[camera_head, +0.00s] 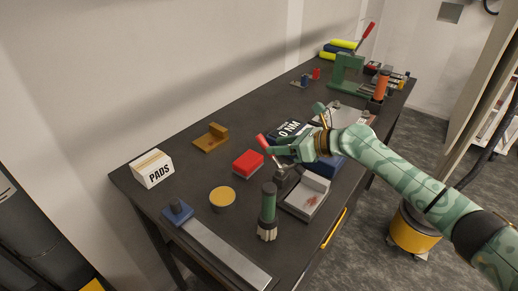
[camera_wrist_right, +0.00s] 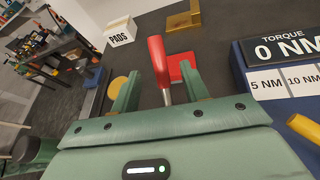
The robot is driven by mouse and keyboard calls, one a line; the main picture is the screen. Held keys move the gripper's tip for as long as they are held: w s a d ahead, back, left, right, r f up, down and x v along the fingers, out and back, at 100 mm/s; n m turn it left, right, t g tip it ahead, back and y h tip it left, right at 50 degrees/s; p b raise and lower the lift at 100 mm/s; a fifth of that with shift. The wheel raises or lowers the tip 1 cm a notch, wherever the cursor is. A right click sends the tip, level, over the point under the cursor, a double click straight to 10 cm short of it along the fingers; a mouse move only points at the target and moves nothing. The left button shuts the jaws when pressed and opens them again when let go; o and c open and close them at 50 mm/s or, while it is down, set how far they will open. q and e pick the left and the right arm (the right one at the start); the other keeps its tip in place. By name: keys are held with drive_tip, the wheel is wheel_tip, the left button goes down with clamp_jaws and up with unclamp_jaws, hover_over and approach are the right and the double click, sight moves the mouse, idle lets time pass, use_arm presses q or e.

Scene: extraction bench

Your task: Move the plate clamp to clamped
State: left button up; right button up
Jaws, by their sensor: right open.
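The plate clamp shows mainly as its red handle (camera_head: 262,141), tilted up to the left in the head view. A dark metal part (camera_head: 282,174) shows below my gripper, and the rest of the clamp is largely hidden. My right gripper (camera_head: 280,150) is open at the handle. In the right wrist view, the red handle (camera_wrist_right: 158,61) and its metal shaft stand up between the two spread green fingers (camera_wrist_right: 160,88), with a gap visible on each side. My left gripper is in neither view.
A red-topped block (camera_head: 248,163) and yellow round dish (camera_head: 222,197) lie left of the clamp. The torque display (camera_head: 289,130) is behind. The PADS box (camera_head: 151,168) stands far left.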

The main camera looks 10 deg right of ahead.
drive_tip(key=b+x, duration=0.1)
drive_tip(key=x, duration=0.5)
drive_tip(key=shift+w+a+f+b, duration=0.15)
drive_tip(key=shift+w+a+b, duration=0.15)
drive_tip(key=shift+b, duration=0.1)
drive_tip(key=shift+s, duration=0.1)
clamp_jaws()
